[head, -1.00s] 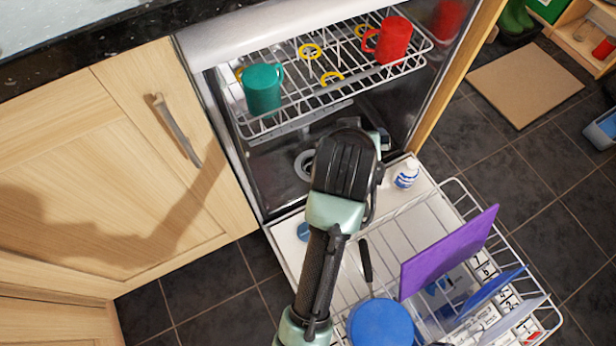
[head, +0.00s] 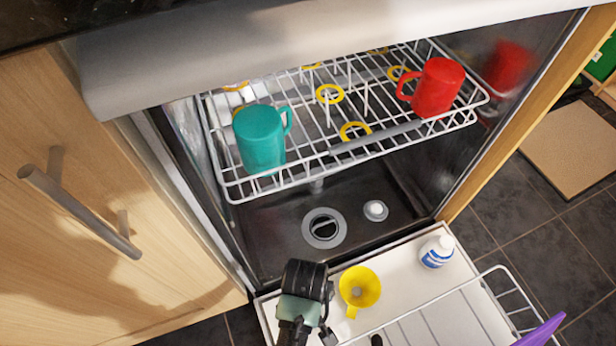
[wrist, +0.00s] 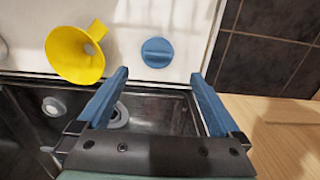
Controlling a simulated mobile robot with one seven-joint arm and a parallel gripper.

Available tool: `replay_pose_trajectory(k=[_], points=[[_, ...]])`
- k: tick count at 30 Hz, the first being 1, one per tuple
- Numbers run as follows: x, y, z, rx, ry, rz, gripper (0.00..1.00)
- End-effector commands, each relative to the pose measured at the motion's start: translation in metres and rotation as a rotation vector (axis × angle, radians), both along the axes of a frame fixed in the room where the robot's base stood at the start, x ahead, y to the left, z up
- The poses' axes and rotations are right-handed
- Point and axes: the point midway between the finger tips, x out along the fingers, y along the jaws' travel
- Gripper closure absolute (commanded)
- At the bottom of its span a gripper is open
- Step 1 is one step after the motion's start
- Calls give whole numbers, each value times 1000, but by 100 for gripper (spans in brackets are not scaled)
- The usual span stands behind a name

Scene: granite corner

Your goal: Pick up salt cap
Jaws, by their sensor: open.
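The salt cap (wrist: 157,52) is a blue round cap with a raised ridge across it. In the wrist view it lies on the white inner side of the open dishwasher door, just beyond my fingertips and roughly centred between them. My gripper (wrist: 160,74) is open, with its two blue fingers wide apart and nothing between them. In the head view my gripper (head: 305,276) is seen from above over the door near its left side; its fingers and the cap are hidden there.
A yellow funnel (head: 360,288) stands on the door close to my gripper, with a white-and-blue bottle (head: 437,252) further right. The upper rack (head: 330,150) holds a teal mug (head: 261,140) and a red mug (head: 438,88). A round filter (head: 324,228) is in the tub floor.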

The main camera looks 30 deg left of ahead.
Motion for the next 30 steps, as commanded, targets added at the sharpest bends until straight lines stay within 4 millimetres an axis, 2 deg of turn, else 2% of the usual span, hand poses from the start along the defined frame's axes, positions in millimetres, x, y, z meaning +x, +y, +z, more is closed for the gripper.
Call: replay_pose_trajectory(k=[1, 6, 14, 25, 30], points=[[0, 0, -16, 0, 1, 0, 0], [1, 0, -43, 1, -1, -1, 0], [1, 0, -52, 0, -1, -1, 0], [5, 0, -93, 1, -1, -1, 0], [5, 0, -100, 1, -1, -1, 0]])
